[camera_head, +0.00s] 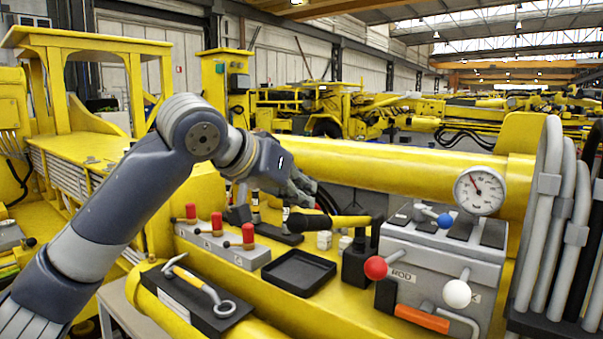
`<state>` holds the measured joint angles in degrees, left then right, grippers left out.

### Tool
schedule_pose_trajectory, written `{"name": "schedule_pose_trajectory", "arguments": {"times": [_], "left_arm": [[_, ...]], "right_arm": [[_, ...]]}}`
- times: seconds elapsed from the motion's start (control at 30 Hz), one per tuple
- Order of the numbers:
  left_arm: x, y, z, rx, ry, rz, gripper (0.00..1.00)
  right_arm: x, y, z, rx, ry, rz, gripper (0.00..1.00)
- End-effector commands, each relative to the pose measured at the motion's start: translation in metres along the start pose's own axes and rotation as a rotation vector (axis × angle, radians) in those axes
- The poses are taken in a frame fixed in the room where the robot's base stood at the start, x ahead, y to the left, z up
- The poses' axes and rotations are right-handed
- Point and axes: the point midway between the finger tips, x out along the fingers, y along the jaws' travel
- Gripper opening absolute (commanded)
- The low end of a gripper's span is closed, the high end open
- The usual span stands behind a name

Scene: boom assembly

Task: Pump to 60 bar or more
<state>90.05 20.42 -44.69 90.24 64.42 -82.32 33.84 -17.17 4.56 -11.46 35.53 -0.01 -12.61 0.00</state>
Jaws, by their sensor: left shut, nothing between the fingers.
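The pressure gauge (480,190) is a round white dial with a red needle pointing to the upper left; its numbers are too small to read. It stands on the back of a grey box (435,248) marked ROD. A black and yellow lever handle (335,222) lies roughly level, out to the left of a black block (356,264) beside the box. It looks like the pump handle. My left gripper (303,190) is shut and empty, above and behind the left end of this handle. Whether they touch is unclear. My right gripper is not in view.
The box carries a red ball lever (376,267), a white ball lever (457,292), a blue knob (444,220) and an orange handle (421,318). A black tray (299,272) is empty. Several red-topped valves (217,224) stand left of it. Grey hoses (550,215) rise at right.

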Motion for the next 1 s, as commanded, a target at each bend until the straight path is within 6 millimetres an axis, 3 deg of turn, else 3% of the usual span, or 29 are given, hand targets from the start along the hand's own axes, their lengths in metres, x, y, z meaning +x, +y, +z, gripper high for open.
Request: {"name": "schedule_pose_trajectory", "arguments": {"times": [0.57,0.77,1.0], "left_arm": [[0.002,-0.001,0.006,0.0,0.01,0.002,0.0],[0.005,-0.004,0.018,0.002,0.062,0.011,0.0],[0.01,-0.008,0.042,0.008,0.186,0.036,0.0]], "right_arm": [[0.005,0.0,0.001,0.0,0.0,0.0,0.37],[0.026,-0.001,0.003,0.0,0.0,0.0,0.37],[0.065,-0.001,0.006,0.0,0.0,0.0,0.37]]}}
